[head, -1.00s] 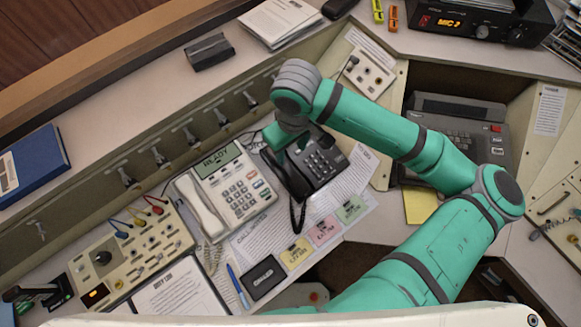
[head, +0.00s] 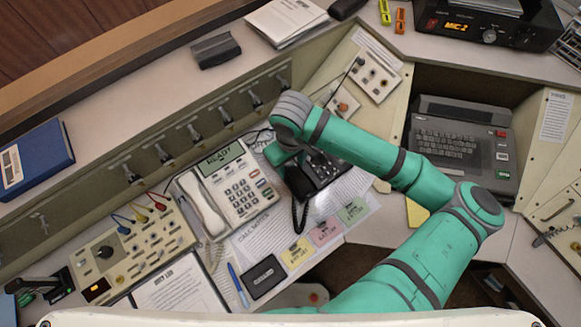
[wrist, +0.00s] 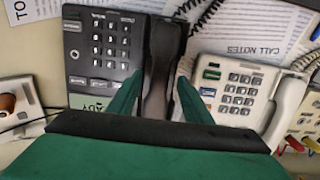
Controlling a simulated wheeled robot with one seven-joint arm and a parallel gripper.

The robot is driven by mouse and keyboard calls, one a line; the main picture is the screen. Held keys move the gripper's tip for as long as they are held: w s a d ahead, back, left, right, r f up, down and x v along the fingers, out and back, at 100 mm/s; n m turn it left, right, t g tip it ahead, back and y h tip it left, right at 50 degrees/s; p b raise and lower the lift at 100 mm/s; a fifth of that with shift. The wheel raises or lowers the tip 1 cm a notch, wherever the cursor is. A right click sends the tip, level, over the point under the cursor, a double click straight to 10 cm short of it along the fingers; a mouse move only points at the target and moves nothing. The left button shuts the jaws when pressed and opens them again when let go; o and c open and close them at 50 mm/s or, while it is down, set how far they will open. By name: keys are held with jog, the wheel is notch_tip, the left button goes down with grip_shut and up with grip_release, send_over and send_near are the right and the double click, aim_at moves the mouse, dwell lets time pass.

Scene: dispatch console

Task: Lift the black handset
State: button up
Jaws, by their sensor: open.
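The black handset (wrist: 162,62) lies in its cradle along the side of the black desk phone (wrist: 100,45). In the wrist view it runs between the two green fingers of my gripper (wrist: 160,77), one finger on each side. The fingers are apart, and I cannot tell whether either touches the handset. In the head view my gripper (head: 282,152) is over the upper end of the handset (head: 300,186) and hides part of it. The phone (head: 322,171) also shows there, with a coiled black cord hanging below.
A white phone (head: 238,187) with a white handset (head: 203,205) stands close to the left. A beige panel with cables (head: 133,250) is further left. Printed call notes (head: 262,238) and coloured cards lie in front. A sloped wall with toggle switches (head: 190,132) rises behind.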

jog(key=shift+f, duration=0.55)
grip_shut()
